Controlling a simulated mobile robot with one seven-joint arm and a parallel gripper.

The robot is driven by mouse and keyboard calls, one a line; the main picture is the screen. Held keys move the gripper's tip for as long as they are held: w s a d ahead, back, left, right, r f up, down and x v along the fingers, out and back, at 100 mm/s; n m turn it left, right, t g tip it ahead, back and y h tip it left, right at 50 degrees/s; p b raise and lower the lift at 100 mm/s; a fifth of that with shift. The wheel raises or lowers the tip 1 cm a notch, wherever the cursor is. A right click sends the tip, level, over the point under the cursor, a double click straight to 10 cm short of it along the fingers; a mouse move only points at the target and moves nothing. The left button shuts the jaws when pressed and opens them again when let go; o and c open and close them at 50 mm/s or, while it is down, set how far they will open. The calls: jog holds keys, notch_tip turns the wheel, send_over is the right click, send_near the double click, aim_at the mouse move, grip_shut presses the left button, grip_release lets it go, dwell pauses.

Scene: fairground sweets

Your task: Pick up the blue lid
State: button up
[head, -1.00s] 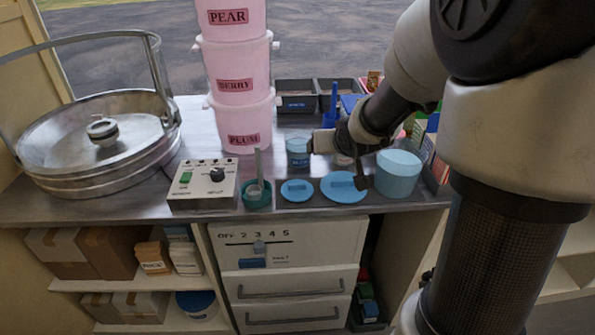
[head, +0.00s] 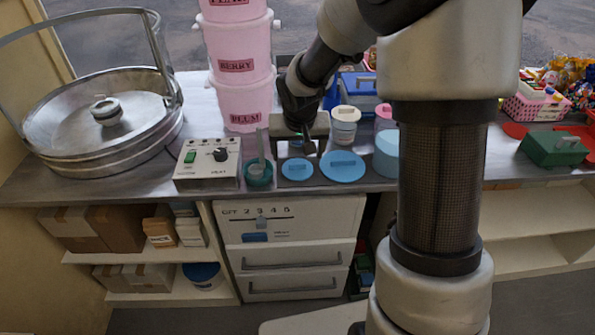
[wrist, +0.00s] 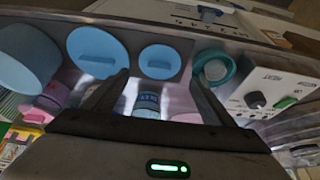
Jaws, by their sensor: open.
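Two light-blue round lids with raised bar handles lie flat on the counter's front part. The smaller blue lid (head: 297,169) is left of the larger blue lid (head: 342,166). In the wrist view the small lid (wrist: 160,60) appears between and just beyond my fingertips, and the large lid (wrist: 97,52) lies to its left. My gripper (head: 300,147) is just behind and above the small lid in the head view. In the wrist view my gripper (wrist: 160,80) has its fingers spread, with nothing held. I cannot tell its exact height above the counter.
A teal pot (head: 258,174) and a control box (head: 207,160) stand left of the lids. A light-blue canister (head: 386,152) is close on the right. A cream-lidded jar (head: 345,125) stands behind. Pink tubs (head: 244,103) rise behind left.

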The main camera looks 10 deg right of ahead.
aim_at(298, 164)
jog(key=b+x, duration=0.1)
jog(key=x, duration=0.5)
jog(key=shift+w+d+f, duration=0.1)
jog(key=shift+w+f, duration=0.05)
jog(key=shift+f, duration=0.2)
jog(key=c, duration=0.8)
